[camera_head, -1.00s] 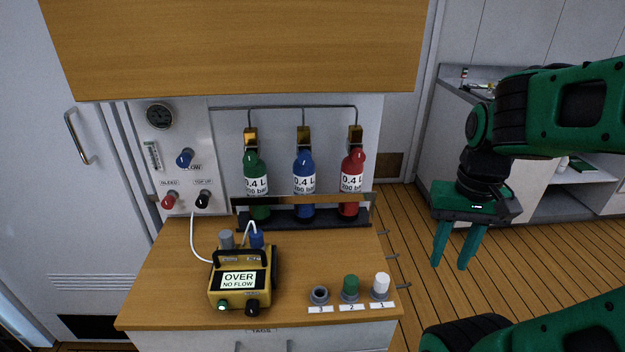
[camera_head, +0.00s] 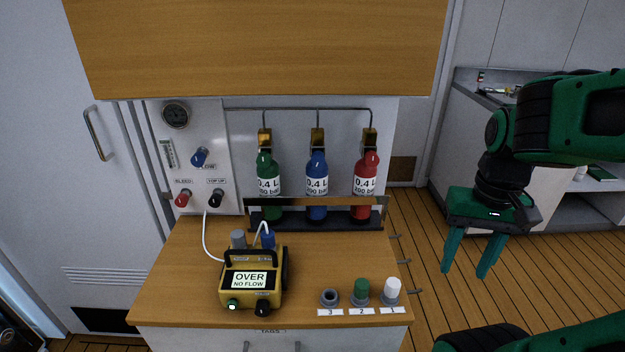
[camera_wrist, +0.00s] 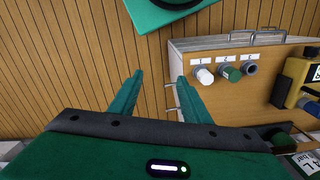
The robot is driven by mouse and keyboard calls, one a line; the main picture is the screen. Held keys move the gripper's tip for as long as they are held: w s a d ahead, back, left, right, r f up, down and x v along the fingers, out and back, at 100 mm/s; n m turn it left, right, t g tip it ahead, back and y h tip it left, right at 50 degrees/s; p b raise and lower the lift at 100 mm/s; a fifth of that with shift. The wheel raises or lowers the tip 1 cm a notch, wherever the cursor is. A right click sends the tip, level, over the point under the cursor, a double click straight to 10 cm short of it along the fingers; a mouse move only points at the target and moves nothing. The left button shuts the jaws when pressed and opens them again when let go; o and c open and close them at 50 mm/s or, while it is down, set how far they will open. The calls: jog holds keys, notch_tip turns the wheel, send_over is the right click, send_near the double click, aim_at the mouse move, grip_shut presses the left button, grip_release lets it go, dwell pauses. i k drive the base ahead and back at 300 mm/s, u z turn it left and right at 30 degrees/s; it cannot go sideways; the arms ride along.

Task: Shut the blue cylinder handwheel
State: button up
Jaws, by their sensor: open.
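The blue cylinder (camera_head: 317,172), labelled 0.4 L, stands upright in a dark rack between a green and a red cylinder. A brass-coloured block (camera_head: 317,139) tops it, with a thin pipe rising from it. I cannot make out a separate handwheel on it. My gripper (camera_head: 467,275) hangs to the right of the cabinet, apart from the cylinders, pointing down over the wooden floor. Its two green fingers are apart and empty. The fingers also show in the wrist view (camera_wrist: 160,88), with nothing between them.
A panel (camera_head: 215,130) with a gauge and knobs is at left. A wooden overhang (camera_head: 255,50) is above the cylinders.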

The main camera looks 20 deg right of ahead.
aim_at(318, 158)
jog(key=z, duration=0.95)
jog(key=k, duration=1.8)
jog(key=u, duration=1.05)
jog(key=i, duration=1)
jog(key=z, duration=0.05)
